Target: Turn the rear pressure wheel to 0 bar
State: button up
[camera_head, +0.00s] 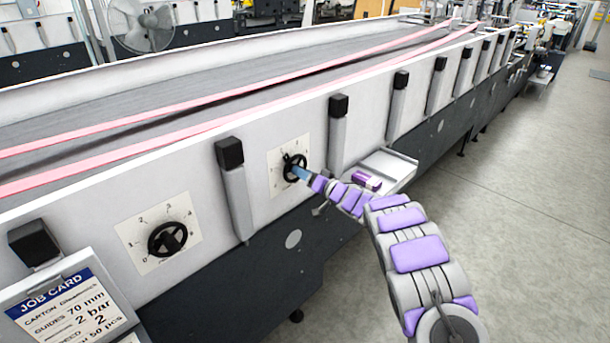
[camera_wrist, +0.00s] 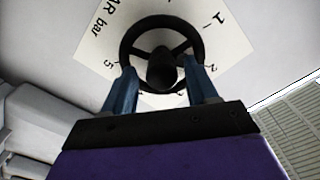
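The rear pressure wheel (camera_head: 293,163) is a small black handwheel on a white dial plate on the machine's side panel. It fills the middle of the wrist view (camera_wrist: 162,22), where its plate (camera_wrist: 90,45) shows "bar" and the numbers 1, 2 and 5. My gripper (camera_head: 298,171) is at this wheel. In the wrist view its two blue fingers (camera_wrist: 161,80) are apart, at the rim on either side of the dark hub. I cannot tell whether they touch the rim. The wheel's pointer and the 0 mark are not readable.
A second black handwheel (camera_head: 167,240) on a numbered plate sits nearer. A job card (camera_head: 72,305) at lower left reads 70 mm, 2 bar. Grey posts line the panel; the right floor is clear.

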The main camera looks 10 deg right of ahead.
jog(key=c, duration=0.9)
jog(key=shift+c, duration=0.2)
jog(key=shift+a+n, duration=0.1)
jog(key=shift+n, duration=0.3)
jog(key=n+b, duration=0.2)
jog(key=n, duration=0.4)
jog(key=n+b, duration=0.3)
jog(key=n, duration=0.3)
jog(key=n+b, duration=0.3)
jog(key=n, duration=0.3)
jog(key=shift+s+f+n, duration=0.1)
jog(key=shift+f+n, duration=0.15)
jog(key=shift+n, duration=0.15)
jog(key=shift+n+b, duration=0.3)
jog(key=shift+b, duration=0.05)
